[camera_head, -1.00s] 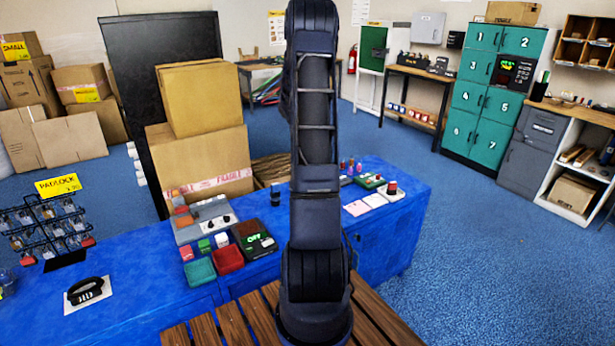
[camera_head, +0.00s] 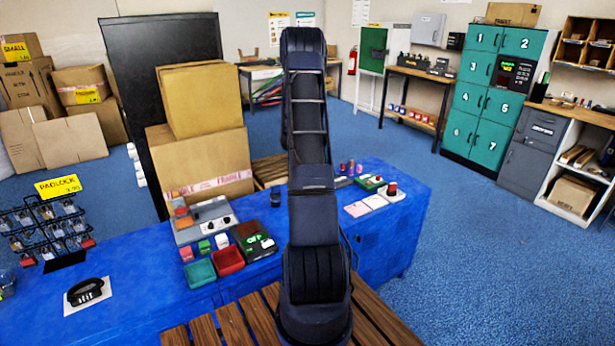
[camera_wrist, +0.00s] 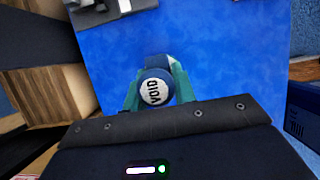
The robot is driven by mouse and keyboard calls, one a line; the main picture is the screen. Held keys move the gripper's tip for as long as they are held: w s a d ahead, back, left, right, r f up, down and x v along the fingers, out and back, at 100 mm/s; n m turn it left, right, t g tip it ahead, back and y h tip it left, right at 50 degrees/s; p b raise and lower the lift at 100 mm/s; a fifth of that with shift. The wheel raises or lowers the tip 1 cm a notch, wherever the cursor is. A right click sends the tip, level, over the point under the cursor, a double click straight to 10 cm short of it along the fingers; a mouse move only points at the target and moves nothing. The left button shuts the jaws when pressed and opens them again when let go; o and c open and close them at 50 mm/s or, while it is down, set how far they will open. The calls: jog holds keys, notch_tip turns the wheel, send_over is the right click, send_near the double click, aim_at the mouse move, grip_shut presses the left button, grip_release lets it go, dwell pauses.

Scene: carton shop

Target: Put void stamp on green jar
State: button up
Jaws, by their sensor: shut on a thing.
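In the wrist view, my gripper (camera_wrist: 155,92) is shut on the void stamp (camera_wrist: 154,93), whose round white top reads VOID. Its teal fingers stand on both sides of the stamp, over a blue surface. A blue-grey piece shows just beyond the stamp; I cannot tell what it is. In the head view my arm hides the gripper and the stamp. A small green item (camera_head: 204,247) stands on the blue counter between a red one and a white one. It may be the green jar, but it is too small to be sure.
The blue counter (camera_head: 140,285) also holds a green tray (camera_head: 200,273), a red tray (camera_head: 229,262), a dark device with a lit display (camera_head: 253,239) and a grey machine (camera_head: 205,220). Large cartons (camera_head: 205,155) stand behind. Small coloured items stand right of my arm.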

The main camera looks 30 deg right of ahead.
jog(key=shift+f, duration=0.25)
jog(key=o, duration=1)
jog(key=v, duration=1.2)
jog(key=s+a+r+m+t, duration=0.1)
jog(key=s+a+r+m, duration=0.3)
jog(key=s+a+r, duration=0.5)
jog(key=s+a+r+m+t, duration=0.1)
jog(key=s+a+r+m, duration=0.4)
jog(key=a+r, duration=0.45)
jog(key=s+a+r+m+t+y, duration=0.1)
jog(key=s+a+r+m, duration=0.1)
jog(key=s, duration=0.6)
jog(key=s+a+r+m+y, duration=0.2)
jog(key=s+a+m, duration=0.2)
jog(key=s+a, duration=0.2)
jog(key=s+a+r+m+t+y, duration=0.1)
jog(key=s+a+r+m, duration=0.2)
jog(key=s, duration=0.7)
jog(key=shift+a+t, duration=0.3)
jog(key=shift+a, duration=0.8)
